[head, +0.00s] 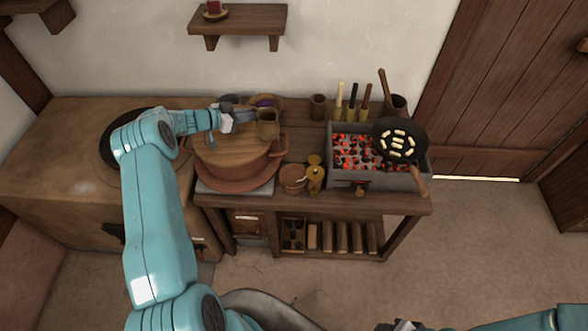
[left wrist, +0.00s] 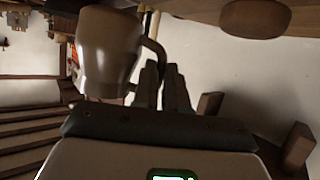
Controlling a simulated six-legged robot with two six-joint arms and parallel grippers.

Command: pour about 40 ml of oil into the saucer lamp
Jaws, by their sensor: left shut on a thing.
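My left gripper (head: 246,116) is shut on the handle of a brown jug (head: 268,124), which looks roughly upright near the right rear of the big lidded pot. The jug (left wrist: 108,48) and its handle also show in the left wrist view, with the gripper fingers (left wrist: 163,88) at the handle. The oil inside is not visible. I cannot tell for certain which thing is the saucer lamp. A small clay bowl (head: 292,180) stands in front of the pot's right side, beside a brass vessel (head: 315,180). Part of my right gripper (head: 402,326) shows at the bottom edge.
The large clay pot (head: 232,168) with a wooden lid stands left of centre. A tray of glowing coals (head: 352,182) with a black pan (head: 415,139) is at the right. A bowl with something purple (head: 264,101) and a clay cup (head: 318,107) stand behind.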

